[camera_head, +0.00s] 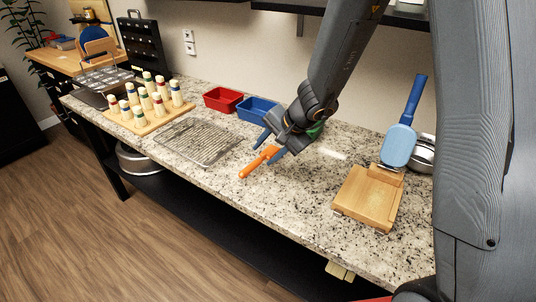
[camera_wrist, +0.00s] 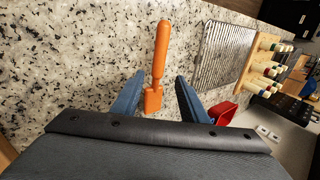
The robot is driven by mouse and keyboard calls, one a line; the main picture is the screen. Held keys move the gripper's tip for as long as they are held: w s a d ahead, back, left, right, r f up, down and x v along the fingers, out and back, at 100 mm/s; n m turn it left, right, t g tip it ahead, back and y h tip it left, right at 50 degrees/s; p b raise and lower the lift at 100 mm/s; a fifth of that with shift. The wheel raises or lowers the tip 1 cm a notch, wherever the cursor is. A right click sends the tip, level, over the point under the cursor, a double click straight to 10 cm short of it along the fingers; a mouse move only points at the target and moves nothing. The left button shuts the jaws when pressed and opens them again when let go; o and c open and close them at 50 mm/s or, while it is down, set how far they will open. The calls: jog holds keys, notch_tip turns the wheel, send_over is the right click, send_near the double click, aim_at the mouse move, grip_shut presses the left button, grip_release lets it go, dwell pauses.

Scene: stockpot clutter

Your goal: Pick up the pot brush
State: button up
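An orange tool with a long handle, which looks like the pot brush (camera_head: 258,162), lies on the speckled countertop in the head view. In the wrist view the orange brush (camera_wrist: 160,58) has its handle pointing away from me and its blocky end near my fingers. My gripper (camera_head: 270,147) is over the blocky end. Its blue fingers are apart in the wrist view (camera_wrist: 160,80), one on each side of the brush, with a visible gap at both sides. The underside of the blocky end is hidden.
A wire rack (camera_head: 197,141) lies left of my gripper. Red (camera_head: 223,100) and blue (camera_head: 257,110) bins stand behind. A wooden board (camera_head: 368,198) with a blue paddle-like tool (camera_head: 399,145) is at the right, near a metal pot (camera_head: 424,153). The counter front is clear.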

aim_at(260, 160)
jog(key=shift+d+p+x, duration=0.15)
jog(key=shift+p+x, duration=0.15)
jog(key=shift+x, duration=1.1)
jog(key=shift+d+p+x, duration=0.15)
jog(key=shift+p+x, duration=0.15)
jog(key=shift+x, duration=1.1)
jog(key=shift+f, duration=0.15)
grip_shut()
